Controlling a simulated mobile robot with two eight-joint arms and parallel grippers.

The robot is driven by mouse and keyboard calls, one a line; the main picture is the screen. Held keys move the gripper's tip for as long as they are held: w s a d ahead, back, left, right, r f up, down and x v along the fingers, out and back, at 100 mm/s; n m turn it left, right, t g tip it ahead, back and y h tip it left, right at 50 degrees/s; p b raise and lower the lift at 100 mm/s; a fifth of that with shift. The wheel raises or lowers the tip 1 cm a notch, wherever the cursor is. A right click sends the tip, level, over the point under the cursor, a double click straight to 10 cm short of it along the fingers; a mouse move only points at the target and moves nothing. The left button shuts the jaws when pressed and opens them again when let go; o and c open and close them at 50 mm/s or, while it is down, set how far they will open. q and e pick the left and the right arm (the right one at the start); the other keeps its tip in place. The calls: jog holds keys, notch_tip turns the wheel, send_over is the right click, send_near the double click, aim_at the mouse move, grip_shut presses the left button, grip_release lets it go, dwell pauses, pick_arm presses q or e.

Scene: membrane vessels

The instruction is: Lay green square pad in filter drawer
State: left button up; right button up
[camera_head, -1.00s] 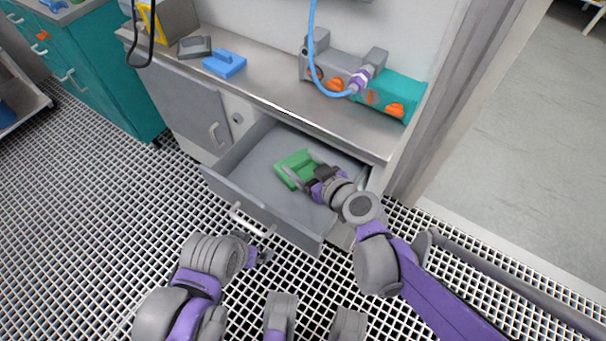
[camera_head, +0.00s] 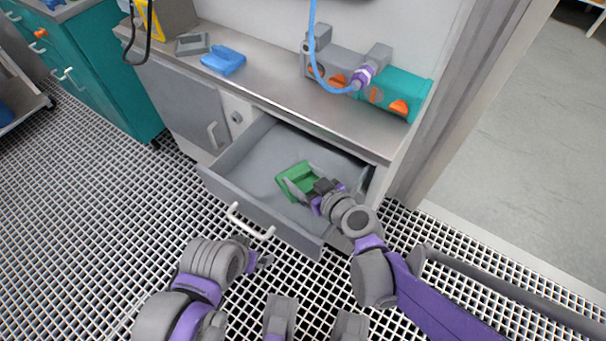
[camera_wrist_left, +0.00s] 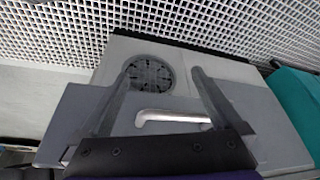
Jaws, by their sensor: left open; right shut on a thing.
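The green square pad (camera_head: 289,188) is inside the open filter drawer (camera_head: 228,168), toward its right half. My right gripper (camera_head: 301,182) reaches into the drawer from the right, shut on the pad with a finger along each side. I cannot tell whether the pad touches the drawer floor. My left gripper (camera_head: 256,258) is outside the drawer, low in front of its handle (camera_head: 250,222). In the left wrist view the left gripper (camera_wrist_left: 163,88) is open and empty, with the handle (camera_wrist_left: 172,117) showing between and beyond its fingers.
A steel counter (camera_head: 290,98) runs above the drawer. On it are a blue block (camera_head: 223,61), a grey block (camera_head: 193,44) and a grey-teal device (camera_head: 398,92) with a blue hose (camera_head: 312,60). A teal cabinet (camera_head: 105,85) stands left. The drawer's left part is clear.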

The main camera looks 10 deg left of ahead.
jog(key=o, duration=1.2)
jog(key=shift+o, duration=0.2)
jog(key=shift+r+p, duration=0.4)
jog(key=p+v, duration=0.3)
jog(key=v, duration=0.9)
jog(key=shift+r, duration=0.2)
